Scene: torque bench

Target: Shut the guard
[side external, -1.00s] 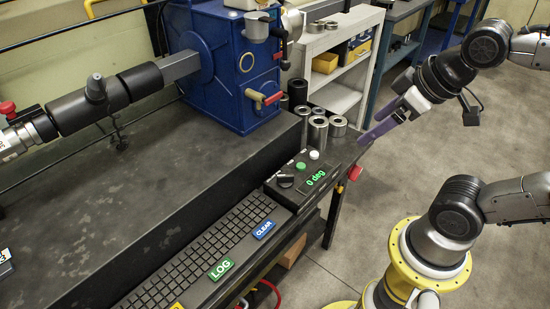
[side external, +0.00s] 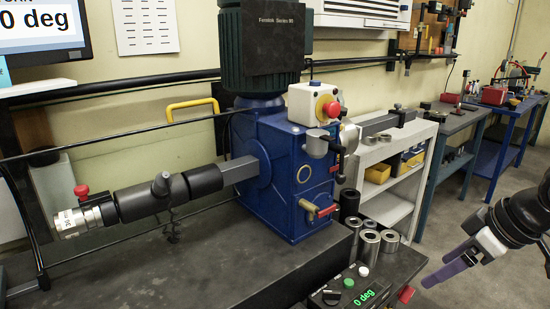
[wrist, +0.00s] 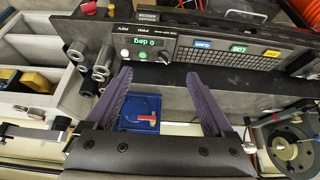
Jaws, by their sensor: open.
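The blue gearbox (side external: 285,170) stands on the dark bench, with a black shaft assembly (side external: 170,195) reaching left from it. A yellow handle (side external: 190,104) and a thin black rail (side external: 100,142) run behind and above the shaft. They may belong to the guard, raised; I see no clear panel, so I cannot tell its exact position. My gripper (side external: 438,277) is at the right in the side view, beyond the bench's right end, well apart from the handle. In the wrist view its purple fingers (wrist: 158,74) are spread and nothing is between them.
A console (side external: 345,292) reading 0 deg sits at the bench front. Metal cylinders (side external: 369,244) stand by the gearbox's right. A white shelf (side external: 390,175) and side benches are behind. A monitor (side external: 42,32) is at the upper left. The floor at right is clear.

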